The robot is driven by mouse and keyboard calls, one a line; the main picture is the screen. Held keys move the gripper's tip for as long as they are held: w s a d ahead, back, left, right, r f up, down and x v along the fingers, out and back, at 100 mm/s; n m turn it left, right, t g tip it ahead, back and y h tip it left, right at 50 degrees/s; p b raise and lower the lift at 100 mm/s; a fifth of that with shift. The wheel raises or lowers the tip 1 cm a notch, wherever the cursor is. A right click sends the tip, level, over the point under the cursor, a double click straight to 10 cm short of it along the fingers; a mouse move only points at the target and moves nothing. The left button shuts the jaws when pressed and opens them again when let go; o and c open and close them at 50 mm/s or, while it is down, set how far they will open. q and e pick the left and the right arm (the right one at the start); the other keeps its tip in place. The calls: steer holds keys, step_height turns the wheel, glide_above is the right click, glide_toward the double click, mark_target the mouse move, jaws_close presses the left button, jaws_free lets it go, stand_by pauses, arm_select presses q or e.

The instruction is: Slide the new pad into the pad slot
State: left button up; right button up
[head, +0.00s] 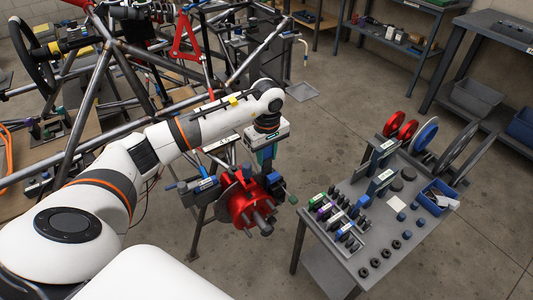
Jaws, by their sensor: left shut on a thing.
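My left arm reaches in from the left, and its gripper (265,168) points down just behind and above a red hub-and-caliper assembly (246,196). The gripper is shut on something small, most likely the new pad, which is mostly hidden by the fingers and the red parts. Teal shows around the fingers. The pad slot cannot be made out; it is too small or hidden at the red assembly. I cannot tell whether the pad touches the assembly. My right gripper is not in view.
A grey parts table (337,239) at the right holds small coloured parts, dark round pieces, a blue bin (435,197) and upright red and blue discs. A tube chassis (117,58) fills the upper left. Bare floor lies between the assembly and the table.

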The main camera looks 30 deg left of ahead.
mark_target(266, 170)
arm_select(q)
steer(key=shift+b, duration=0.4)
stand_by(0.7)
steer(key=shift+f, duration=0.2)
steer(key=shift+f+b, duration=0.15)
steer(key=shift+b, duration=0.15)
steer(key=shift+f+b, duration=1.45)
steer(key=shift+f, duration=0.25)
steer(key=shift+b, duration=0.45)
stand_by(0.5)
steer(key=shift+f, duration=0.1)
stand_by(0.3)
steer(key=shift+f+b, duration=1.15)
steer(key=shift+f, duration=0.15)
